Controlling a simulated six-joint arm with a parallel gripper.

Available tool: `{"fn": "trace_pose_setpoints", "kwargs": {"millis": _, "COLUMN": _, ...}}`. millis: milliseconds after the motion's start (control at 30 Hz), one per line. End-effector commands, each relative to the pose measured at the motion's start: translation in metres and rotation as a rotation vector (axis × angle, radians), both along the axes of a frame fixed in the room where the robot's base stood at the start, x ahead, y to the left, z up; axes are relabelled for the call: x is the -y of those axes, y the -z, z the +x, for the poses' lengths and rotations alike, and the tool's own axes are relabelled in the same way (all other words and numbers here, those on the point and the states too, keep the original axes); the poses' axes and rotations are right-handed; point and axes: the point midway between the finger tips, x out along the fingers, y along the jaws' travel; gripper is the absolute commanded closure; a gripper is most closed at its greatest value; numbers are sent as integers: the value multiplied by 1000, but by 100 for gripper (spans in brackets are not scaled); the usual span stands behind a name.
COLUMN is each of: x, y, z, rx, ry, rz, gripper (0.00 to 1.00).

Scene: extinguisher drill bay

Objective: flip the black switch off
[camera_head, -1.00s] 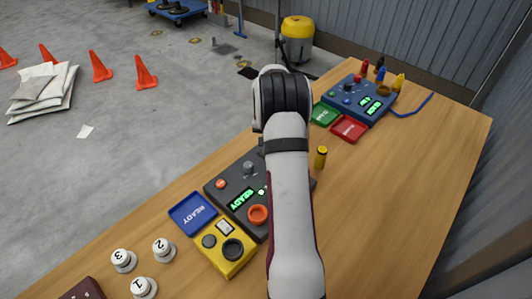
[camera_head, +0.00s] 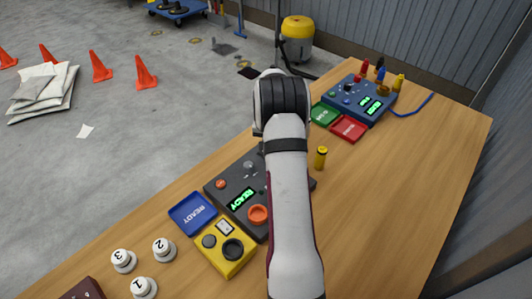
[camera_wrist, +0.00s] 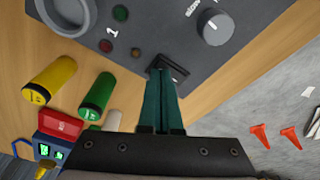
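A black switch (camera_wrist: 179,73) sits in the side edge of a dark grey control box (camera_wrist: 135,30) in the wrist view. My gripper (camera_wrist: 161,73) has its two teal fingers together with nothing between them. Its fingertips are at the switch and cover part of it; I cannot tell whether they press on it. The switch's position is not clear. In the head view the same grey box (camera_head: 218,188) has a lit READY display (camera_head: 241,200) and a dark green lamp (camera_head: 262,192). My arm hides the switch and fingers there.
A yellow box (camera_head: 238,262) and a blue READY tray (camera_head: 193,213) adjoin the grey box. A blue panel (camera_head: 352,103) stands farther back. The table's right side is clear.

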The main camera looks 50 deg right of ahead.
Motion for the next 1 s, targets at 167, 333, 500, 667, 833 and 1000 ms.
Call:
{"fn": "trace_pose_setpoints", "kwargs": {"millis": 167, "x": 0, "y": -8, "z": 0, "rx": 2, "ry": 0, "rz": -1, "gripper": 100}}
{"fn": "trace_pose_setpoints", "kwargs": {"millis": 333, "x": 0, "y": -28, "z": 0, "rx": 2, "ry": 1, "rz": -1, "gripper": 100}}
{"fn": "trace_pose_setpoints", "kwargs": {"millis": 500, "x": 0, "y": -47, "z": 0, "rx": 2, "ry": 0, "rz": -1, "gripper": 100}}
{"fn": "trace_pose_setpoints", "kwargs": {"millis": 667, "x": 0, "y": -64, "z": 1, "rx": 2, "ry": 1, "rz": -1, "gripper": 100}}
{"fn": "trace_pose_setpoints", "kwargs": {"millis": 833, "x": 0, "y": -70, "z": 0, "rx": 0, "ry": 0, "rz": 0, "gripper": 100}}
{"fn": "trace_pose_setpoints", "kwargs": {"millis": 1000, "x": 0, "y": -70, "z": 0, "rx": 0, "ry": 0, "rz": 0, "gripper": 100}}
